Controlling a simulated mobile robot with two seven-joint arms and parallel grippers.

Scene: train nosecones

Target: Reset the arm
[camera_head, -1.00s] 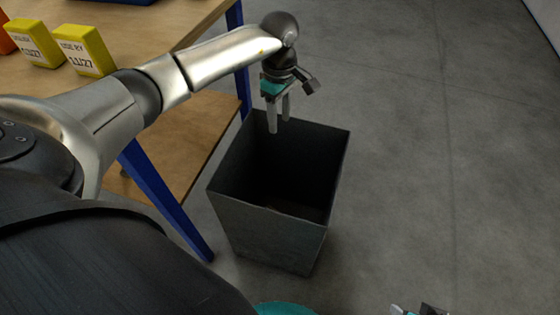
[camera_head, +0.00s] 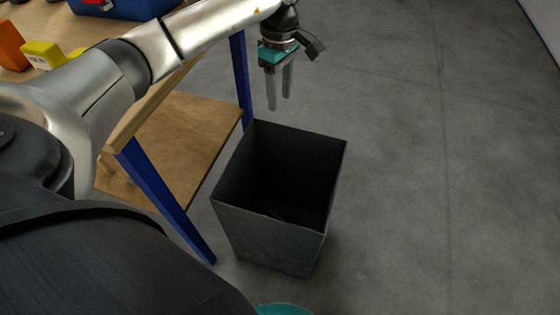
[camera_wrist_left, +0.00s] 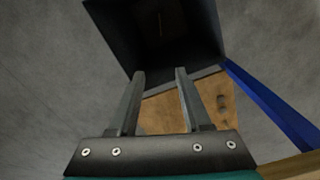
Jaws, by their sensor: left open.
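My left gripper (camera_head: 279,105) hangs with its fingers pointing down, above the far rim of a dark open bin (camera_head: 270,225) in the head view. Its two fingers are apart with nothing between them. In the left wrist view the left gripper (camera_wrist_left: 160,72) also shows open and empty, with the dark bin (camera_wrist_left: 205,35) beyond the fingertips. The bin stands upright on the floor; its inside is dark, with something faint at the bottom that I cannot make out. My right gripper is not in view.
A wooden workbench with blue legs (camera_head: 165,200) and a lower shelf (camera_head: 190,135) stands left of the bin. On its top are a yellow box (camera_head: 42,54), an orange box (camera_head: 10,45) and a blue container (camera_head: 125,8). The grey floor (camera_head: 450,150) to the right is clear.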

